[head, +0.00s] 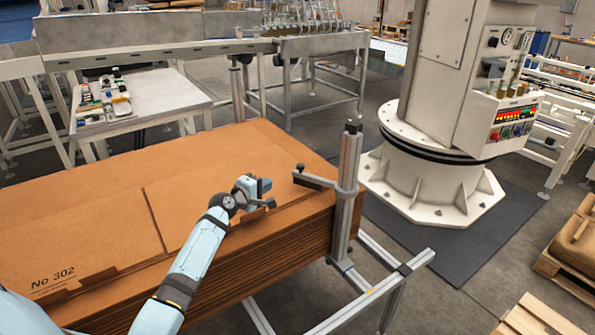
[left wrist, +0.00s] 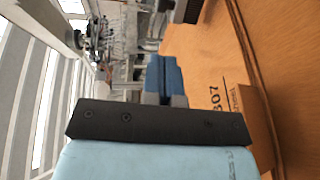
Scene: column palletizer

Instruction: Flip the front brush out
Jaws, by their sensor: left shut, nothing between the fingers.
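The front brush appears to be the short dark arm (head: 316,179) with a small knob at its free end. It is fixed to the grey upright post (head: 348,185) at the near right corner of the cardboard stack and reaches left over the top sheets. My left gripper (head: 264,187) is shut and empty, just above the cardboard, to the left of the brush's free end and apart from it. Its closed blue fingers also show in the left wrist view (left wrist: 165,68), with cardboard to their right. My right gripper is not in view.
The brown cardboard stack (head: 205,165) fills the near left, on a metal frame (head: 390,290). A white machine column (head: 435,100) stands behind right on a dark mat. A side table (head: 165,92) with small items is at back left. Wooden pallets (head: 575,250) are at right.

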